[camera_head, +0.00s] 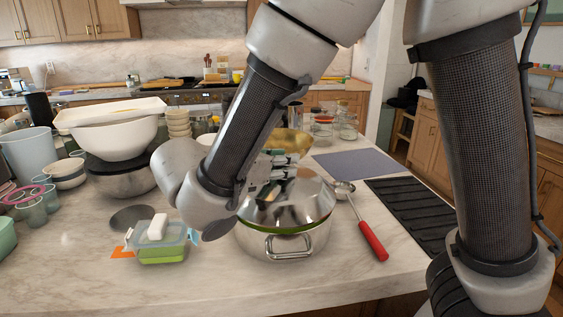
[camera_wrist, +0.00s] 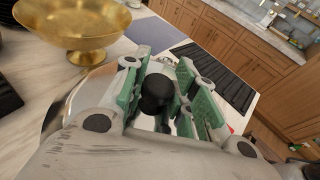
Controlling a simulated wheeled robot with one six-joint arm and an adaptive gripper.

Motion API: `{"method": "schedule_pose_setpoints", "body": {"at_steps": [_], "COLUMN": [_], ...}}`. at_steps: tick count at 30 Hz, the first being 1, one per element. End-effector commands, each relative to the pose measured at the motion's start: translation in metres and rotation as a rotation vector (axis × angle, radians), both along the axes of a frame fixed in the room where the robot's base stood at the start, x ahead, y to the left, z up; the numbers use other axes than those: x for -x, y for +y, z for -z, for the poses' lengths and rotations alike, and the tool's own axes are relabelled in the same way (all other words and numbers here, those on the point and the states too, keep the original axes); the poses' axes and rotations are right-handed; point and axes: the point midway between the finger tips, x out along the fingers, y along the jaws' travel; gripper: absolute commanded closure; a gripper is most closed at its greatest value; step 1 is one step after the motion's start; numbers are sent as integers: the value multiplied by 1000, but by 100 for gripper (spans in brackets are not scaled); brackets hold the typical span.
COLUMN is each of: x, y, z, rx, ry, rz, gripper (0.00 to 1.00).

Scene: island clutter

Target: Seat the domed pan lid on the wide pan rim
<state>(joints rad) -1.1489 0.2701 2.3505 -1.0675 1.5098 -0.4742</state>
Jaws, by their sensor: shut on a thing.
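The domed pan lid (camera_head: 290,210) is shiny steel and sits over the wide steel pan (camera_head: 291,246) near the front of the island. A green band shows between the lid's lower edge and the pan; I cannot tell whether the lid touches the rim all round. My gripper (camera_head: 277,172) is above the lid, partly hidden by my arm. In the wrist view my gripper (camera_wrist: 163,70) has its green-padded fingers on either side of the lid's black knob (camera_wrist: 155,95), shut on it. The lid's shiny dome (camera_wrist: 78,98) shows below at left.
A ladle with a red handle (camera_head: 373,241) lies right of the pan. A green-filled container (camera_head: 162,252) with a white block stands at left. A gold bowl (camera_head: 293,141) is behind the pan. Bowls and cups crowd the left. A black slatted mat (camera_head: 415,208) lies at right.

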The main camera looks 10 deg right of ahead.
Motion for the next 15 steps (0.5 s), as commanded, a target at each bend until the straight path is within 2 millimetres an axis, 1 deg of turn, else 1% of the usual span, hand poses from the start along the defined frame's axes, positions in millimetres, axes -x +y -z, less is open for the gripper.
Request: {"method": "schedule_pose_setpoints", "body": {"at_steps": [15], "x": [0], "y": [0], "z": [13], "rx": [1], "ry": [-1], "rz": [0], "gripper": [100]}}
